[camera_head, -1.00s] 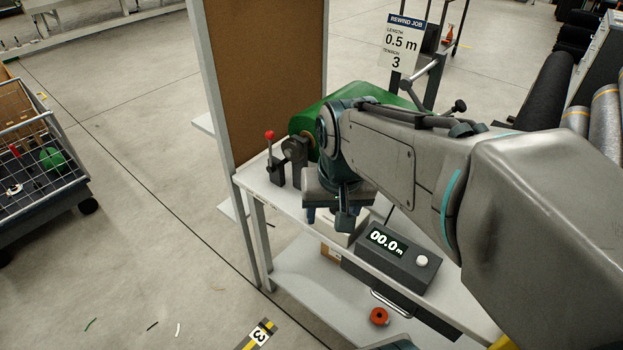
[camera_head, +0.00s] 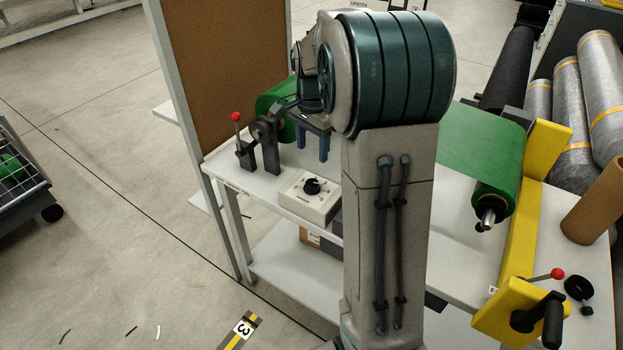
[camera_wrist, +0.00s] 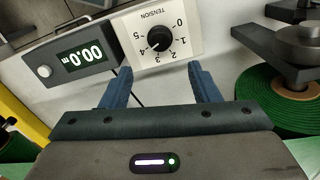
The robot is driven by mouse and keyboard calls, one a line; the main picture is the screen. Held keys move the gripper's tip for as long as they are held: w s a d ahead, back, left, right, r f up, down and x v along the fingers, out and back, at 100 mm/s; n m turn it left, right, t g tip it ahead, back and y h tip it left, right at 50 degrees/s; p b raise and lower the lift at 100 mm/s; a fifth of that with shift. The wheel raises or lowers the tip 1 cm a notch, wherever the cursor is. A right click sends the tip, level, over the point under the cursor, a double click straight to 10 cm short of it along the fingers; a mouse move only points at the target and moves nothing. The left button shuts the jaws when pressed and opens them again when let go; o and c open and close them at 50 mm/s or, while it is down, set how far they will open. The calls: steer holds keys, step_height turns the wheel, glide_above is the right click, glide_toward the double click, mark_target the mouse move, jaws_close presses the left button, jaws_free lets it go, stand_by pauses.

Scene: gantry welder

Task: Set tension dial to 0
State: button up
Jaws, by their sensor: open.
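The tension dial is a black knob (camera_wrist: 159,38) on a cream box labelled TENSION, with a scale from 0 to 5. In the wrist view its white mark points to the lower left, around 3 to 4; I cannot tell exactly. In the head view the box (camera_head: 298,204) sits on the white bench, with the knob (camera_head: 312,186) on top. My gripper (camera_head: 312,146) is open and empty above and behind the box. In the wrist view my gripper's blue fingers (camera_wrist: 162,84) are spread apart, and the dial is beyond them, untouched.
A counter (camera_wrist: 72,56) reading 00.0 m stands beside the dial box. A red-knobbed lever (camera_head: 237,118) and a dark roll holder (camera_head: 266,143) are to its left. A green roll (camera_head: 493,185) and yellow frame (camera_head: 533,205) are on the right. A brown board (camera_head: 220,65) stands at the left.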

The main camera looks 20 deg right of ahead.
mark_target(312, 182)
step_height(312, 182, down, 11)
steer(key=shift+r, duration=0.1)
stand_by(0.3)
steer(key=c, duration=1)
